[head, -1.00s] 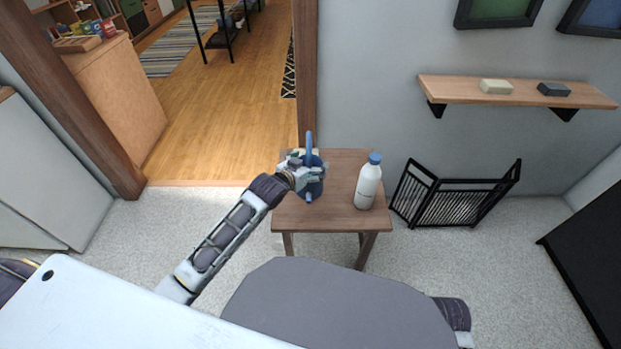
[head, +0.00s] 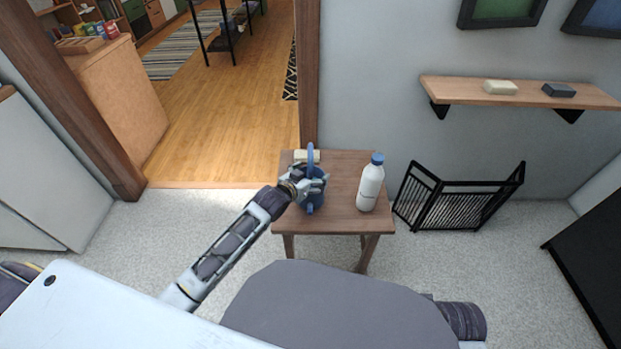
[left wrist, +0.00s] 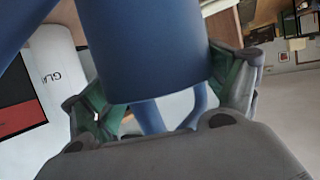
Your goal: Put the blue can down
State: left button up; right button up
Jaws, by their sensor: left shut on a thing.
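The blue can (head: 311,203) is a watering can with a tall loop handle, over the left part of the small wooden table (head: 345,222). My left gripper (head: 308,187) is shut on its body from the left side. The left wrist view shows the can's blue body (left wrist: 150,50) between the two green-padded fingers (left wrist: 170,100). The can looks roughly upright. I cannot tell whether its base touches the tabletop. My right gripper is not in view.
A white bottle with a blue cap (head: 370,185) stands on the table's right side. A small cream block (head: 300,156) lies behind the can. A folding black metal screen (head: 455,200) stands on the floor to the right. The tabletop between can and bottle is clear.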

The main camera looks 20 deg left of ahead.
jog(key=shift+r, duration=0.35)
pick_arm(q)
jog(key=shift+f, duration=0.15)
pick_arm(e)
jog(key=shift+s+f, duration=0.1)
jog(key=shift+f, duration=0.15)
pick_arm(q)
jog(key=o, duration=1.8)
jog(key=shift+f, duration=0.1)
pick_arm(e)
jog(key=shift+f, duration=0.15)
pick_arm(q)
jog(key=shift+o, duration=0.2)
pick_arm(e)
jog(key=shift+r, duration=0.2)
